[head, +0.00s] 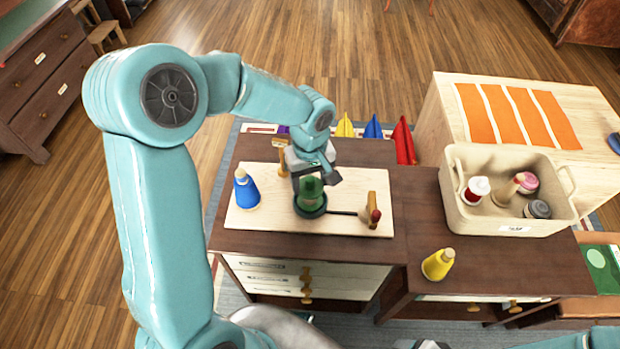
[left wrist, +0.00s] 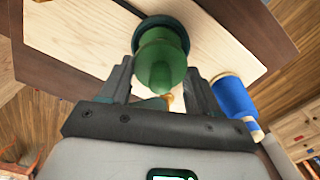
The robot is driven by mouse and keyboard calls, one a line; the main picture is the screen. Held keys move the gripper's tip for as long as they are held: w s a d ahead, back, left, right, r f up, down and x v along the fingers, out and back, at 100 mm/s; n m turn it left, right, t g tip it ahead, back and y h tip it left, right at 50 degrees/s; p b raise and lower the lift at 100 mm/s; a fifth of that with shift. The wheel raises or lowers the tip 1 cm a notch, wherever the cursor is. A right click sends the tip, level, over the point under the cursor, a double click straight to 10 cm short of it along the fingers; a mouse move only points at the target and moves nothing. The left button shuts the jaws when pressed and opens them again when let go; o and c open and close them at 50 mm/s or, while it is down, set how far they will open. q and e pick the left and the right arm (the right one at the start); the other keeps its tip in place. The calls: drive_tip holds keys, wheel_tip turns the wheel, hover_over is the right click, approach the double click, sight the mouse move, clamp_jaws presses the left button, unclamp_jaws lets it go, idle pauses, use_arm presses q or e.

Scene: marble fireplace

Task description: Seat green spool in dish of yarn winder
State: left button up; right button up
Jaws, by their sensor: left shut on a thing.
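The green spool (head: 311,188) stands upright at the dark dish (head: 311,211) of the yarn winder, on a pale wooden board. From the head view its base looks to be within or just over the dish; I cannot tell if it touches the bottom. My left gripper (head: 315,178) is shut on the spool from above. In the left wrist view the green spool (left wrist: 160,55) is between the two fingers of my left gripper (left wrist: 158,88). The winder's arm runs right from the dish to a wooden post (head: 372,208) with a red knob. My right gripper is out of view.
A blue spool (head: 246,190) stands on the board's left, also in the left wrist view (left wrist: 232,97). A beige bin (head: 505,221) with several spools is at right. Coloured cones stand behind the cabinet.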

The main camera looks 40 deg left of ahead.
use_arm(q)
drive_tip(key=shift+s+r, duration=0.1)
drive_tip(key=o, duration=1.4)
drive_tip(key=shift+f, duration=0.2)
drive_tip(key=shift+r, duration=0.3)
wheel_tip(320, 180, up, 12)
drive_tip(key=shift+f+p, duration=0.15)
drive_tip(key=shift+p, duration=0.4)
